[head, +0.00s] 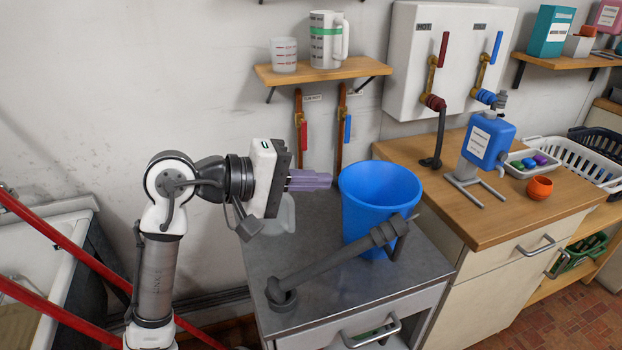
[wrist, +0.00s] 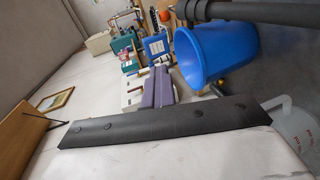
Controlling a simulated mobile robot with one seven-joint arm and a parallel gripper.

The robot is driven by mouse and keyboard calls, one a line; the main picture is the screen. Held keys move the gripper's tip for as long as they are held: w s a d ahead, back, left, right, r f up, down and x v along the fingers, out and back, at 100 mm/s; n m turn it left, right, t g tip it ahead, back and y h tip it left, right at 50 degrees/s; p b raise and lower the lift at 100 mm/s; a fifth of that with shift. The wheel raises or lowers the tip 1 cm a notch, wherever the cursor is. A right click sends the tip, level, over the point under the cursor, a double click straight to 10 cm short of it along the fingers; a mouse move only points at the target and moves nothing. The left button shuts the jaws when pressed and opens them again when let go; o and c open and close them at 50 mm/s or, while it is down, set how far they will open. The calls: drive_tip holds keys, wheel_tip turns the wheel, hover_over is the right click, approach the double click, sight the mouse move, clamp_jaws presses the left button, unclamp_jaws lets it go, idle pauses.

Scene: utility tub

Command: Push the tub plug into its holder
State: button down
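My gripper (head: 310,180) points right above the metal counter (head: 330,240), left of the blue bucket. Its purple fingers lie side by side with no clear gap, also in the wrist view (wrist: 158,88), and nothing shows between them. A dark grey pipe (head: 335,268) slants across the counter. Its lower left end has a round foot (head: 283,298), and its thicker upper right end is in front of the bucket, by a small bracket. Part of it shows at the top right of the wrist view (wrist: 250,11). I cannot tell for sure which parts are the tub plug and its holder.
The blue bucket (head: 380,195) stands just right of my fingers. A translucent jug (head: 281,214) is partly hidden behind my gripper. A wall shelf (head: 322,71) with cups is above. The wooden counter (head: 440,185) at right holds a blue dispenser (head: 487,140) and orange cup (head: 540,188).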

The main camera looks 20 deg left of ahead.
drive_tip(key=shift+h, duration=0.3)
drive_tip(key=shift+f+n+t+h+b, duration=0.1)
drive_tip(key=shift+n+t+h+b, duration=0.3)
drive_tip(key=shift+t+h+b, duration=1.7)
drive_tip(key=shift+n+t+h+b, duration=0.3)
drive_tip(key=shift+h+b, duration=0.2)
drive_tip(key=shift+h, duration=0.6)
drive_tip(key=shift+n+t+h+b, duration=0.5)
drive_tip(key=shift+t+h+b, duration=0.5)
drive_tip(key=shift+t+b, duration=0.35)
